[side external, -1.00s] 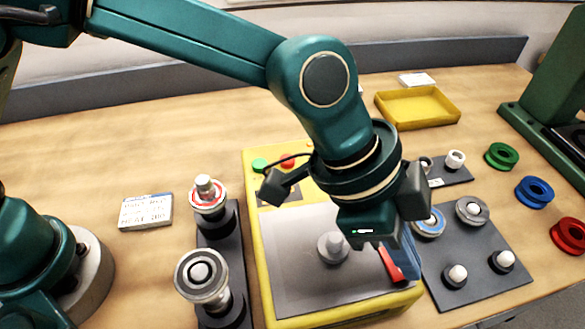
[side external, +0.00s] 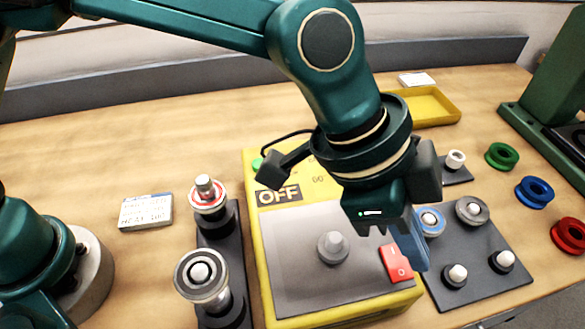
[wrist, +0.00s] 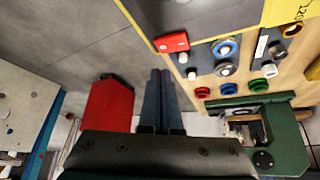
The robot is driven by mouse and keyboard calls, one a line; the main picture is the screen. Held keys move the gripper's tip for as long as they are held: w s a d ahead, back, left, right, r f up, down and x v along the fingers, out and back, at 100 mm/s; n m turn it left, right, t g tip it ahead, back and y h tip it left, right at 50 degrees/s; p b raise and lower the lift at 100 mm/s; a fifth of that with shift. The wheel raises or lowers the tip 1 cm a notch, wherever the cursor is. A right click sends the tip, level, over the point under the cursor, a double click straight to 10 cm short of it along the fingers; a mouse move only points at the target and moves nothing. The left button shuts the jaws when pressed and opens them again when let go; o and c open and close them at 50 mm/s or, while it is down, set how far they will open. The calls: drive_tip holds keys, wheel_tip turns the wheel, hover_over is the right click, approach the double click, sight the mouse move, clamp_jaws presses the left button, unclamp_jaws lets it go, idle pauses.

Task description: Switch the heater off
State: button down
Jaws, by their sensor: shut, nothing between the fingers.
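The heater is a yellow box (side external: 257,262) with a grey top plate (side external: 290,270) and a short grey post (side external: 333,247) on it. Its display (side external: 280,195) reads OFF. A red rocker switch (side external: 396,263), marked I and O, sits at the plate's right edge; it also shows in the wrist view (wrist: 172,42). My gripper (side external: 419,262) is shut and empty, its blue fingers just right of the switch in the side view. In the wrist view the fingertips (wrist: 160,72) point toward the switch with a gap in the picture. Part of the heater's panel is hidden behind my wrist.
Dark stands with ringed posts (side external: 202,273) are left of the heater. A dark peg board (side external: 480,255) with rings is close on its right. Green, blue and red rings (side external: 535,192) lie farther right. A yellow tray (side external: 428,105) is behind. A label card (side external: 146,211) lies left.

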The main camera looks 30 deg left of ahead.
sight(397, 272)
drive_tip(key=shift+r, duration=2)
